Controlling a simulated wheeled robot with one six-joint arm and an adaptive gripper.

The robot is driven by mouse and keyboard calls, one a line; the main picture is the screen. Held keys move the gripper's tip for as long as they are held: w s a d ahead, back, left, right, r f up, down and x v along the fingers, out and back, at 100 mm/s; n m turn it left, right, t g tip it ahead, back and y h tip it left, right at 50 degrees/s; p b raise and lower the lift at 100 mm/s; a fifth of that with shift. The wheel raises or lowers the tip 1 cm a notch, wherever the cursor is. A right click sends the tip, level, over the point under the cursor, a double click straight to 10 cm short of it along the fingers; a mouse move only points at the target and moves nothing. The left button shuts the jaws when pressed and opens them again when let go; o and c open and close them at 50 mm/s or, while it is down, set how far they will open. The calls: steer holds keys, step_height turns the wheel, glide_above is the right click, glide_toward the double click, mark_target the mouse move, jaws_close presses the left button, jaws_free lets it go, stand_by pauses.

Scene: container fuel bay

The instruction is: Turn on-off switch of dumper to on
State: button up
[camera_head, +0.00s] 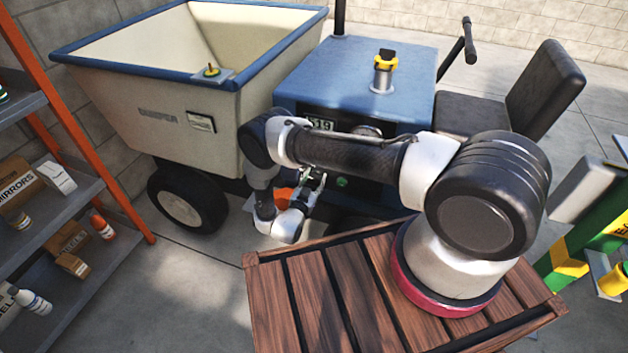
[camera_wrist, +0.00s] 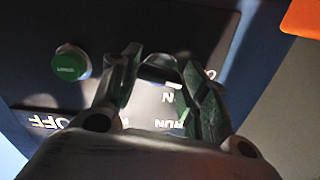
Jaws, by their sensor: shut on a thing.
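The dumper has a cream skip (camera_head: 170,95) with a blue rim and a blue engine cover (camera_head: 330,70). My gripper (camera_head: 315,178) reaches down to the dark panel on the dumper's near side. In the wrist view my gripper (camera_wrist: 162,68) is shut on the dark on-off switch (camera_wrist: 158,73), with one finger on each side. White lettering on the panel reads OFF (camera_wrist: 75,142) and RUN (camera_wrist: 170,124), upside down. The fingers hide part of the switch and lettering, so I cannot tell which position it points to.
A green button (camera_wrist: 70,63) sits on the panel left of my gripper. An orange part (camera_wrist: 302,18) shows at the upper right. In the head view, a shelf with boxes (camera_head: 62,178) stands at left, a black seat (camera_head: 545,88) at right, and wooden slats (camera_head: 330,290) lie below my arm.

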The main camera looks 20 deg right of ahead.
steer(key=m, duration=0.5)
steer(key=shift+m, duration=2.3)
steer(key=o, duration=1)
steer(key=shift+s, duration=0.1)
steer(key=v, duration=1.2)
